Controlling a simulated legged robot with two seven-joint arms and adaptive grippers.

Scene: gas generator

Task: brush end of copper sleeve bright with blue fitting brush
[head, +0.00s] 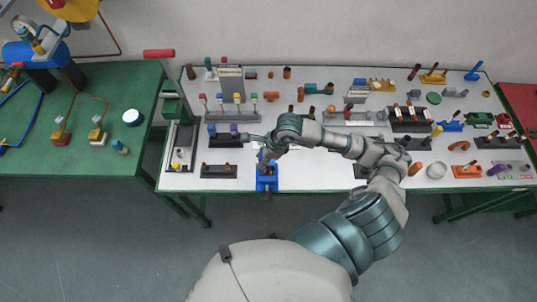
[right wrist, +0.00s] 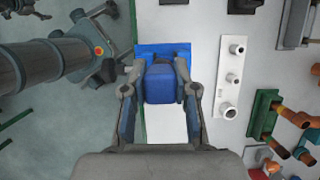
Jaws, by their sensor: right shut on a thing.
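My right gripper (head: 262,162) reaches over the table's front edge at a blue fixture (head: 266,183). In the right wrist view the fingers of my right gripper (right wrist: 160,80) are shut on a blue block-shaped piece (right wrist: 161,86), which looks like the blue fitting brush's handle. A flat blue part (right wrist: 150,49) shows behind it, with a dark piece on it. The brush's bristles are hidden. I cannot tell which copper piece is the task's sleeve; its worked end is not visible. My left gripper is not in view.
Racks of fittings fill the white bench top (head: 310,170). A black block (head: 219,171) stands left of the blue fixture. A green table (head: 90,160) stands left, with a gap between the tables.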

